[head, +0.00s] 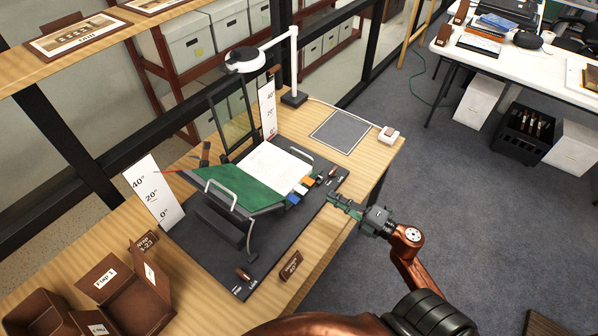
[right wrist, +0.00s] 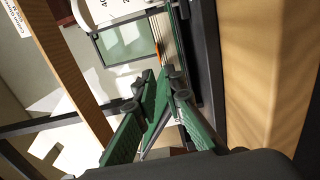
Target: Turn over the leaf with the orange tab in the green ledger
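The green ledger (head: 241,190) lies open on a dark cradle (head: 245,230), its green left side tilted and its white pages (head: 270,165) on the right. Tabs stick out at the pages' right edge: an orange tab (head: 307,181), a blue tab (head: 293,198) and pale ones. My right gripper (head: 334,198) is just right of the tabs, apart from them. In the right wrist view its green fingers (right wrist: 168,88) point toward the page edge, with a thin orange strip (right wrist: 160,50) beyond. The finger gap is unclear. My left gripper is in neither view.
A white lamp (head: 292,60) stands behind the cradle. White angle-scale cards (head: 152,190) stand beside it. A grey mat (head: 341,131) lies at the right. Brown boxes (head: 125,295) stand at front left. The floor (head: 450,200) right of the table is clear.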

